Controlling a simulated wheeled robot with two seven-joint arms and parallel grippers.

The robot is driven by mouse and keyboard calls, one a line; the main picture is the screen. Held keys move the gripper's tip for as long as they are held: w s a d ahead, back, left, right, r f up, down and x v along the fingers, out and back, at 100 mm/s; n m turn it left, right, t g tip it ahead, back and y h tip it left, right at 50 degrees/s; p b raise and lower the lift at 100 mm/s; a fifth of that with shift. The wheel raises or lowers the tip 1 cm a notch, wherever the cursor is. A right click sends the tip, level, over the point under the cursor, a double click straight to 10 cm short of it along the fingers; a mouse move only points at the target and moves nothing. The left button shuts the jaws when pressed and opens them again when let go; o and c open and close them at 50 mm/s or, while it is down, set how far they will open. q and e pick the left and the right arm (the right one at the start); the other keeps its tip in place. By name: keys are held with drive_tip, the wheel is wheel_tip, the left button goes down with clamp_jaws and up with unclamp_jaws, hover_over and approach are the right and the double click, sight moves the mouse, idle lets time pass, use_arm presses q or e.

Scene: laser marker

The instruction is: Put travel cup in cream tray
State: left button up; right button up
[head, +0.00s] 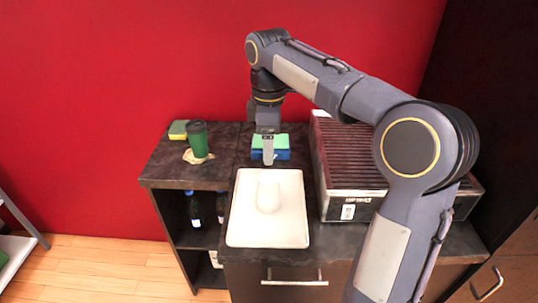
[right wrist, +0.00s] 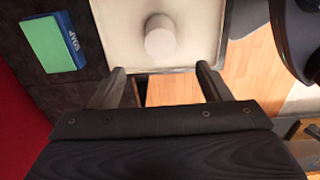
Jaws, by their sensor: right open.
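A green cup with a dark lid (head: 197,138), which looks like a travel cup, stands upright on the left counter. The cream tray (head: 238,228) lies at the middle front of the counter. A plain off-white cylindrical object (head: 268,190) is in the tray; its rounded top shows in the right wrist view (right wrist: 160,38), where the tray (right wrist: 118,22) is partly cut off. My right gripper (head: 268,160) points down behind the tray's far edge. In the right wrist view its fingers (right wrist: 160,70) are apart with nothing between them. My left gripper is not in view.
A blue box with a green top (head: 280,153) sits behind the tray, by my right gripper; it also shows in the right wrist view (right wrist: 58,42). A ribbed metal machine (head: 345,165) stands right of the tray. A yellow-green sponge (head: 178,130) lies beside the green cup. Bottles (head: 194,208) stand below.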

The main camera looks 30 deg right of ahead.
drive_tip(key=s+a+f+m+t+y, duration=0.2)
drive_tip(key=s+a+f+m, duration=0.2)
drive_tip(key=s, duration=0.7)
drive_tip(key=s+a+f+m+t+y, duration=0.1)
drive_tip(key=s+a+f+m+t, duration=0.2)
drive_tip(key=s+f+m, duration=0.4)
drive_tip(key=s+a+m, duration=0.1)
drive_tip(key=s+m, duration=0.1)
drive_tip(key=s, duration=0.3)
drive_tip(key=shift+f+t+y, duration=0.25)
drive_tip(key=shift+t+y, duration=0.05)
drive_tip(key=shift+y, duration=0.1)
